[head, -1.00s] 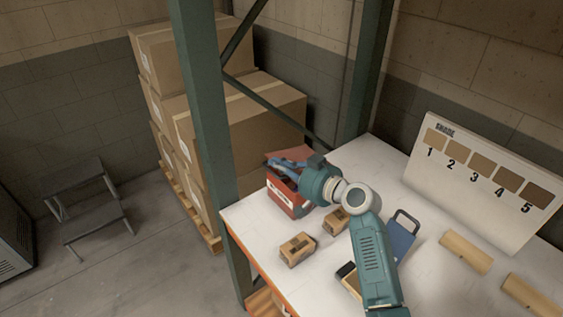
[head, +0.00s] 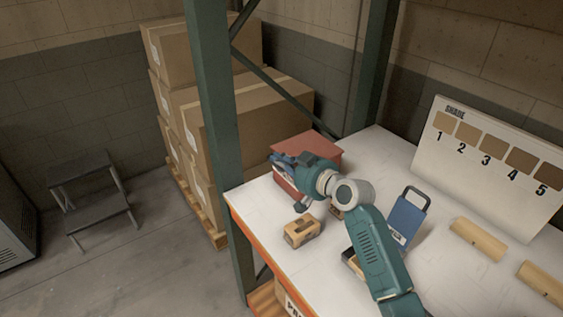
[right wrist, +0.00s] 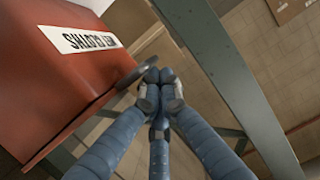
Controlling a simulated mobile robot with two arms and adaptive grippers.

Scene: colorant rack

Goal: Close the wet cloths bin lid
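The red wet cloths bin (head: 327,151) stands at the far left corner of the white table in the head view. Its flat red top looks down or nearly down; my right arm hides part of its front. In the right wrist view, the bin (right wrist: 55,75) fills the left side, its white label upside down. My right gripper (head: 279,160) is at the bin's left front side. In the right wrist view, its blue fingers (right wrist: 160,88) meet at the tips, with nothing seen between them. A dark rounded piece (right wrist: 138,72) lies beside the tips; contact is unclear. My left gripper is out of view.
A green post (head: 213,110) stands left of the bin, with stacked boxes (head: 235,130) behind. A shade board (head: 485,165) stands right.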

